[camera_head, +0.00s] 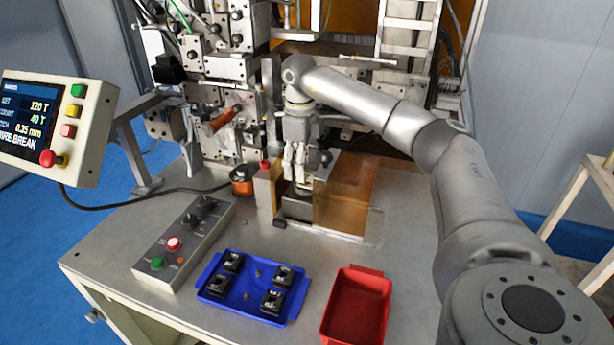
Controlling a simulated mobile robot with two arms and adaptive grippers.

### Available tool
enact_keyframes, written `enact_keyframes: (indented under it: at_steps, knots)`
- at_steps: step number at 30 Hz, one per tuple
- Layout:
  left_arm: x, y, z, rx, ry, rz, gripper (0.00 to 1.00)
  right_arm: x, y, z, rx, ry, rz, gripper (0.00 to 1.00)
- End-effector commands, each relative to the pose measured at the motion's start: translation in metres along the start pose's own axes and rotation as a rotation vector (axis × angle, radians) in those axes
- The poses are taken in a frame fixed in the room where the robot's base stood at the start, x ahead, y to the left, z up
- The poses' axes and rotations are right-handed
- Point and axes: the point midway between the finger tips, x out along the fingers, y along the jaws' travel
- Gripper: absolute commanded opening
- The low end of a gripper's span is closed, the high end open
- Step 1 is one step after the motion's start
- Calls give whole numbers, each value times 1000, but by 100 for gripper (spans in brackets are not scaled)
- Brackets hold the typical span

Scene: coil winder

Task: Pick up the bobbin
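My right arm reaches in from the right, and its gripper (300,182) points down at the winder's front, over a small metal block (298,208) and beside an amber see-through panel (345,195). The fingers look close together, but I cannot tell whether they are shut or hold anything. Several small black bobbin-like parts, such as the front right one (272,301), sit in the blue tray (240,308). No separate bobbin is clear at the fingertips. My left gripper is not in view.
A red bin (357,308) stands right of the blue tray and looks empty. A control box (185,240) with buttons lies left. A copper wire spool (242,182) stands behind. The screen panel (52,130) reads "WIRE BREAK". The table's (405,270) right side is bare.

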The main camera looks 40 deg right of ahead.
Motion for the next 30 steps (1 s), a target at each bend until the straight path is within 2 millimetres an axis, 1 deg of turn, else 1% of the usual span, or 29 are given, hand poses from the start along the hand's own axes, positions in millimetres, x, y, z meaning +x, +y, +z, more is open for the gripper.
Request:
enact_keyframes:
  at_steps: [1,3,6,9,14,15,21,24,30]
  knots:
    - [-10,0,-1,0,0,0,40,5,0,-2,0,5,2,64]
    - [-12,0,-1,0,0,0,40,17,0,-3,0,4,2,64]
    - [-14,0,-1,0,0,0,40,28,0,-3,1,3,1,64]
    - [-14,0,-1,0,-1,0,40,33,-1,-2,1,1,0,64]
    - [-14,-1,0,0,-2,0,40,33,-1,-2,1,0,0,64]
    - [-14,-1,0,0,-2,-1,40,33,-1,-2,1,0,0,63]
    - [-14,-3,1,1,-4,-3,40,33,-1,-2,1,0,0,37]
    - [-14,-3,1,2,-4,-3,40,33,-1,-2,1,0,0,27]
    - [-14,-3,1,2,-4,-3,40,33,-1,-2,1,0,0,26]
